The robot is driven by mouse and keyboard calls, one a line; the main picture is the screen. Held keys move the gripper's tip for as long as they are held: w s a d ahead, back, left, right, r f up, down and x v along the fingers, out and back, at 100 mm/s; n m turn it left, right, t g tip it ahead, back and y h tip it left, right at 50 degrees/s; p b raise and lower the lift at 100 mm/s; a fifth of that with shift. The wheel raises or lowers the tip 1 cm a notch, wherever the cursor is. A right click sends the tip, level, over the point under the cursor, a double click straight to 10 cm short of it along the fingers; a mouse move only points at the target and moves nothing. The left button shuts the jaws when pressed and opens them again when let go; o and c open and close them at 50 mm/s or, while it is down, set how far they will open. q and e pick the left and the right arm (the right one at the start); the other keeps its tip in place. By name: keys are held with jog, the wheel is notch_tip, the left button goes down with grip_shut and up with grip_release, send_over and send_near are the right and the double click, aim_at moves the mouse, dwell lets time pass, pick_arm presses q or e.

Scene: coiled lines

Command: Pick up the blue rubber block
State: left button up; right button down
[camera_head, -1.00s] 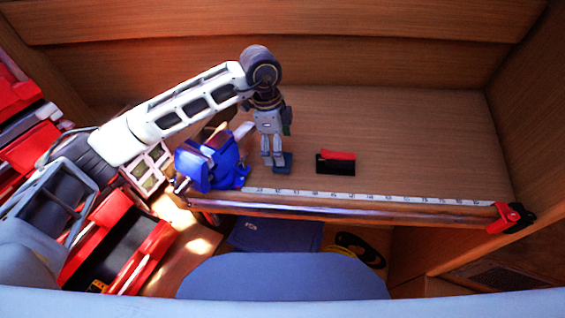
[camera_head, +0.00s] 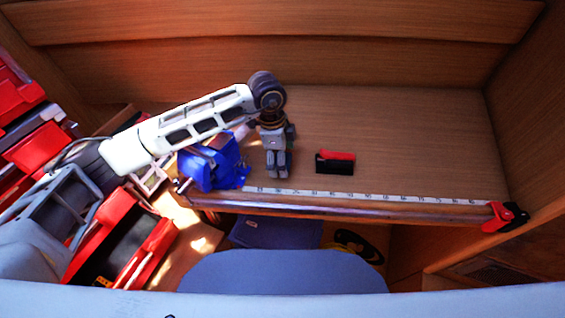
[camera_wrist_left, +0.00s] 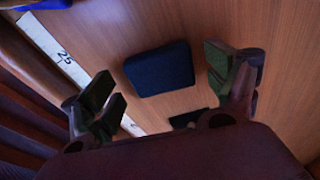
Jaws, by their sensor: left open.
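The blue rubber block (camera_wrist_left: 160,69) is a dark blue, rounded block on the wooden bench top. In the left wrist view it lies beyond and between the two fingers, with a gap to each. My left gripper (camera_head: 277,171) points down at the bench and is open and empty; its spread fingers (camera_wrist_left: 160,90) also show in the wrist view. In the head view the gripper hides nearly all of the block. I cannot tell how high the fingertips are above the bench. My right gripper is not in view.
A blue vise (camera_head: 211,165) stands close left of the gripper. A black block with a red top (camera_head: 335,162) lies to the right. A ruler strip (camera_head: 370,196) runs along the front edge, with a red clamp (camera_head: 505,216) at its right end. The bench at back right is clear.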

pick_arm(q)
jog(key=c, duration=1.1)
jog(key=shift+r, duration=0.15)
jog(key=shift+r, duration=0.45)
notch_tip(320, 180, up, 9)
jog(key=shift+f+b, duration=0.1)
jog(key=shift+b, duration=1)
